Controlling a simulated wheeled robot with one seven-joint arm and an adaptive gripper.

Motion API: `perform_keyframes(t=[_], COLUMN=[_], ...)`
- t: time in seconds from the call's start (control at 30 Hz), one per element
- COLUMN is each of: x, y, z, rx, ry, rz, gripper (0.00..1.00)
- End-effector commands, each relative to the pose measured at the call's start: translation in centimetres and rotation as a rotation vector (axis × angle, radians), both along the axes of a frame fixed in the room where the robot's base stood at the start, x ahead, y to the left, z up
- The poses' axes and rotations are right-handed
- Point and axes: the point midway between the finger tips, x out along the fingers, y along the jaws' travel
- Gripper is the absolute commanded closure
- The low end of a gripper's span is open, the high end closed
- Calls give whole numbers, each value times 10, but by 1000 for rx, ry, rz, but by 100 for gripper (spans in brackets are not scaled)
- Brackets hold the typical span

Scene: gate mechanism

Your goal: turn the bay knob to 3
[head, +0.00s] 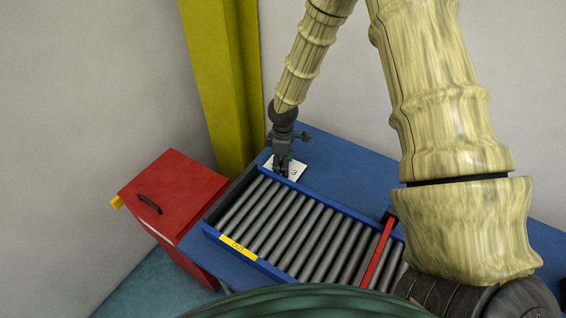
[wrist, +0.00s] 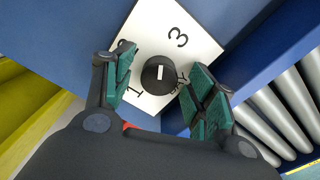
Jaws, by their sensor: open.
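The bay knob (wrist: 158,76) is a round black dial with a white mark, on a white plate (wrist: 205,45) numbered 1, 2 and 3. In the wrist view the mark points up, between 2 and 3 and nearer the 3. The 2 is partly hidden by a finger. My gripper (wrist: 161,66) is open, with one green-padded finger on each side of the knob; I cannot tell whether either touches it. In the head view my gripper (head: 282,170) is over the plate (head: 296,172) and hides the knob.
The plate lies on a blue table (head: 340,160) beside a roller conveyor (head: 300,228) with blue rails and a yellow label. A red bar (head: 377,250) crosses the rollers. A red cabinet (head: 175,195) stands left, and a yellow post (head: 215,75) rises behind.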

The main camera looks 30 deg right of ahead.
Motion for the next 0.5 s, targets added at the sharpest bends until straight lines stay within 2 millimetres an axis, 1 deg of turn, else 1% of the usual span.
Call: perform_keyframes(t=[0.13, 0.17, 0.3, 0.4, 0.5], x=[0, 0, 0, 0, 0], y=[0, 0, 0, 0, 0], z=[0, 0, 0, 0, 0], rx=[0, 0, 0, 0, 0], ry=[0, 0, 0, 0, 0], rz=[0, 0, 0, 0, -1], gripper=[44, 47, 73, 89, 89])
